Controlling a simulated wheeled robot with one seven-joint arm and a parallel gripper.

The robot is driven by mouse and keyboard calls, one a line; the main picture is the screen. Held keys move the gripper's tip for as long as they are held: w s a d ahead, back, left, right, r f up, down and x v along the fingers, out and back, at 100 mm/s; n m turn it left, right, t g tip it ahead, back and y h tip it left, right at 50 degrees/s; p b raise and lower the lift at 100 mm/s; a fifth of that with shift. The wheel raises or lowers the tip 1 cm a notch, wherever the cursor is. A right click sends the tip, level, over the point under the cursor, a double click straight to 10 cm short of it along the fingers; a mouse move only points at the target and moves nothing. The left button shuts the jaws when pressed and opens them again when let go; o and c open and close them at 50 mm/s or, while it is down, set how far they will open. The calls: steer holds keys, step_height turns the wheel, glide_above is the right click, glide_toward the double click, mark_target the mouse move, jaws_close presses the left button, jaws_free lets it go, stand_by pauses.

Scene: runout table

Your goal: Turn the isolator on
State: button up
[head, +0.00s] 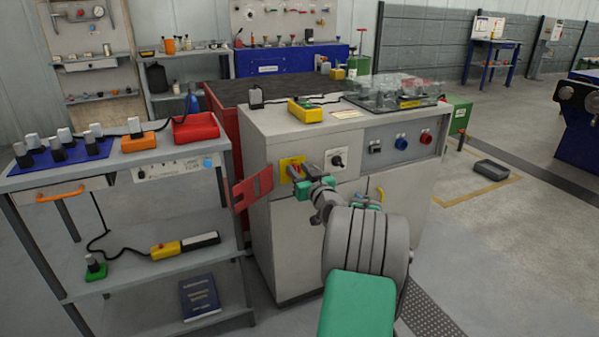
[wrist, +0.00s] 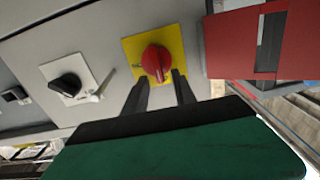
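The isolator is a red rotary knob (wrist: 155,60) on a yellow plate (wrist: 133,47), set in the front of a grey cabinet (wrist: 200,25). In the head view the yellow plate (head: 284,163) shows at the cabinet's upper left, with my gripper covering much of the knob. My gripper (wrist: 159,80) is open, its two dark fingers apart and pointing at the knob. The fingertips are close to the knob's lower edge in the wrist view; I cannot tell whether they touch it. Nothing is held. The knob's exact switch position is unclear.
A red slotted panel (head: 252,188) sticks out left of the isolator; it also shows in the wrist view (wrist: 228,47). A black rotary switch (head: 337,160) on a white plate is close on the right. A grey trolley (head: 120,277) stands at the left.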

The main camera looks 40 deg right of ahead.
jaws_close()
